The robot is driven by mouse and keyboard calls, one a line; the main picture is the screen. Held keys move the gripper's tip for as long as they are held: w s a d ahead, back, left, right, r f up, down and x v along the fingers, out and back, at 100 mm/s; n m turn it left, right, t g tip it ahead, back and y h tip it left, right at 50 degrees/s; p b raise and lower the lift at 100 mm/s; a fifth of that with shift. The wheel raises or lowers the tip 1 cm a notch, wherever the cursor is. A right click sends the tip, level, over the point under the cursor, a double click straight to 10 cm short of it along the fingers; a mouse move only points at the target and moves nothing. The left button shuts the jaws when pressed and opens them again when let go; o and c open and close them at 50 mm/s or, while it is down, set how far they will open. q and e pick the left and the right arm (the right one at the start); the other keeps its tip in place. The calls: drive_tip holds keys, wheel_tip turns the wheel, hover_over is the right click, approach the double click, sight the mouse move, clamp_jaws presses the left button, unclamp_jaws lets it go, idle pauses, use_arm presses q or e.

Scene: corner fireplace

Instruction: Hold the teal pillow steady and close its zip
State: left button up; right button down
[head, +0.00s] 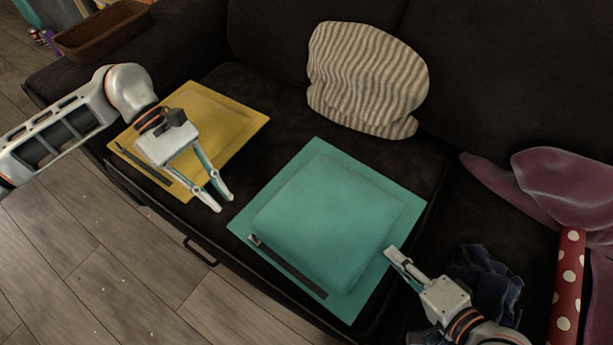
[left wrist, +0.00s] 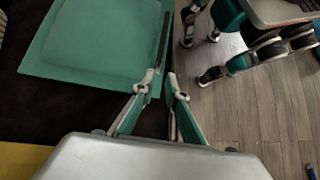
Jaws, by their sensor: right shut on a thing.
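The teal pillow (head: 320,205) lies flat on the dark sofa seat, and part of it shows in the left wrist view (left wrist: 95,40). Its dark zip strip (head: 290,268) runs along the front edge. A small grey piece, seemingly the zip pull (head: 254,240), sits at the strip's left end. My left gripper (head: 224,204) is open and empty, to the left of that end. Its two fingers stand apart in the left wrist view (left wrist: 160,78), close to the pillow's corner. My right gripper (head: 392,254) is shut on the pillow's right edge.
A yellow pillow (head: 225,115) with a dark strip lies under my left arm. A striped cushion (head: 365,80) leans on the backrest. Dark blue cloth (head: 485,280), a red dotted roll (head: 568,285) and a purple cloth (head: 560,180) lie at right. A basket (head: 100,32) stands upper left.

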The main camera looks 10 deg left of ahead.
sight(251, 234)
use_arm(q)
drive_tip(key=x, duration=1.1)
drive_tip(key=shift+s+d+f, duration=0.2)
drive_tip(key=shift+f, duration=0.1)
use_arm(e)
drive_tip(key=shift+s+f, duration=0.1)
drive_tip(key=shift+f, duration=0.05)
use_arm(q)
clamp_jaws()
drive_tip(key=shift+w+a, duration=0.3)
drive_tip(key=shift+a, duration=0.3)
drive_tip(key=shift+w+a, duration=0.35)
drive_tip(key=shift+a, duration=0.25)
use_arm(e)
drive_tip(key=shift+d, duration=0.1)
